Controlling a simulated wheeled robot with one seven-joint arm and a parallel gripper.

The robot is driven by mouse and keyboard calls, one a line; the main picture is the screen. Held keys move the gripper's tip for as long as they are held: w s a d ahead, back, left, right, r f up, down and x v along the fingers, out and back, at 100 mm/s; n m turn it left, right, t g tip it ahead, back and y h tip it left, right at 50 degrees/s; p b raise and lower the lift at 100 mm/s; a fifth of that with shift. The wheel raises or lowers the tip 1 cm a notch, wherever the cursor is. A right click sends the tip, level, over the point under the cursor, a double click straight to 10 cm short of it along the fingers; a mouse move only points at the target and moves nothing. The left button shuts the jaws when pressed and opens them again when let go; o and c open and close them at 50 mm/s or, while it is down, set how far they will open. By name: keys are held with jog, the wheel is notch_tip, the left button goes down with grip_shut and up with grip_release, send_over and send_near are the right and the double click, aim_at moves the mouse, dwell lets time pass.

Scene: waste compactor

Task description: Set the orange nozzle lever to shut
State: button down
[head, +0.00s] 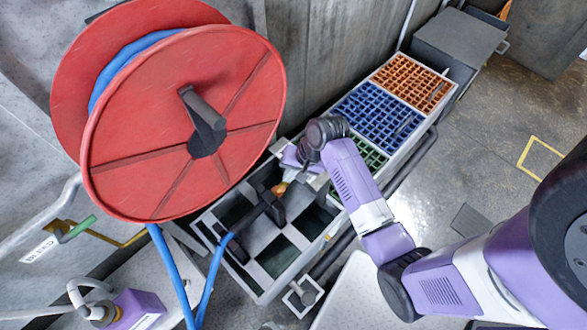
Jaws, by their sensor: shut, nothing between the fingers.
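The dark hose nozzle (258,214) lies across the grey-and-black compartments of the cart at the lower middle of the head view. Its small orange lever (279,189) shows at the upper end of the nozzle, right beside my gripper. My gripper (284,182) reaches down from the upper right over the cart, with its fingers close to the lever. The fingers are shut with nothing between them. They are small and partly hidden by my wrist, so I cannot tell if they touch the lever. The lever's exact angle is too small to read.
A large red reel (240,95) with blue hose (180,275) stands at the left, close to my gripper. The cart's blue (375,112) and orange (408,80) grids lie behind my wrist. A green-handled valve (78,228) is at far left. Open floor lies at right.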

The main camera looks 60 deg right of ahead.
aim_at(279, 191)
jog(key=shift+x, duration=1.75)
jog(key=shift+s+a+f+t+p, duration=0.1)
jog(key=shift+s+f+t+p, duration=0.15)
jog(key=shift+s+t, duration=0.3)
jog(key=shift+s+a+f+t+p, duration=0.1)
jog(key=shift+s+f+t+p, duration=0.15)
jog(key=shift+s+t, duration=0.25)
